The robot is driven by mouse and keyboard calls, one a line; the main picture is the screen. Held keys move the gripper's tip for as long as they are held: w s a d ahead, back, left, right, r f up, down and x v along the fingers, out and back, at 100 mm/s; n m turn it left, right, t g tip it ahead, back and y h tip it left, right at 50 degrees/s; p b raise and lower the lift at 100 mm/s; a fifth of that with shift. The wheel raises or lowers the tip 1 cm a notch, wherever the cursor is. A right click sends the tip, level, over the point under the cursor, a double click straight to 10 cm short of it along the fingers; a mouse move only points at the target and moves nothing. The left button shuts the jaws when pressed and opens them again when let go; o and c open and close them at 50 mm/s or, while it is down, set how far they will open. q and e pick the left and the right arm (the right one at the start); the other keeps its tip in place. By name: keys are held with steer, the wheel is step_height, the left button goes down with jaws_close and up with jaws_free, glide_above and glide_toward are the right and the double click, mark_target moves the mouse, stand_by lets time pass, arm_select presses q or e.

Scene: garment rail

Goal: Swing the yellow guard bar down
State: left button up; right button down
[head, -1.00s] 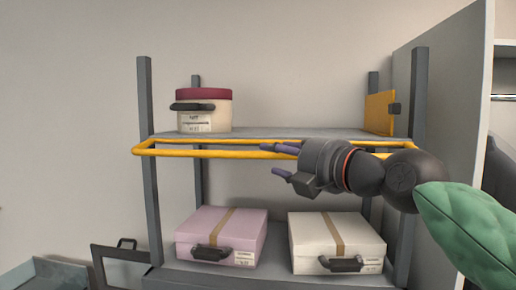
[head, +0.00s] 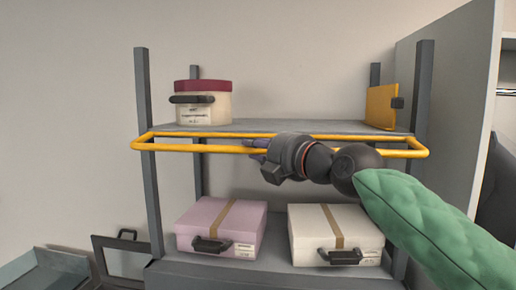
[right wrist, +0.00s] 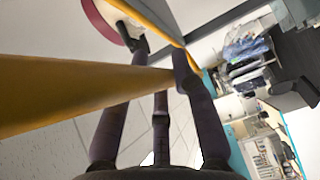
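The yellow guard bar (head: 200,148) is a long thin loop lying about level across the front of the rack, at the upper shelf's height. My right gripper (head: 254,147) is at the middle of its front rail, with dark purple fingers partly hidden by the rail and wrist. In the right wrist view the yellow bar (right wrist: 60,92) crosses the fingers (right wrist: 160,62), covering part of the left one and reaching the right one. The fingertips stand apart, so the gripper looks open around the bar; firm contact is unclear. My left gripper is not in view.
A round cream box with a red lid (head: 203,103) and an upright yellow panel (head: 382,107) stand on the upper shelf (head: 300,127). Pink (head: 222,230) and white (head: 335,236) cases sit below. A grey partition (head: 455,110) stands right of the rack.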

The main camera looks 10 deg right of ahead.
steer(key=shift+r+m+g+h+p, duration=0.3)
steer(key=shift+r+m+g+p, duration=0.8)
steer(key=shift+p, duration=2)
steer(key=shift+w+r+p, duration=0.1)
steer(key=shift+r+p, duration=0.35)
steer(key=shift+p, duration=0.45)
steer(key=shift+f, duration=0.1)
steer(key=c, duration=1)
jaws_free()
steer(key=shift+a, duration=0.1)
steer(key=shift+w, duration=0.15)
steer(key=shift+s+d+r, duration=0.25)
steer(key=shift+s+r, duration=0.05)
steer(key=shift+s, duration=0.2)
steer(key=v, duration=1)
steer(key=shift+s+d, duration=0.2)
steer(key=shift+s, duration=0.1)
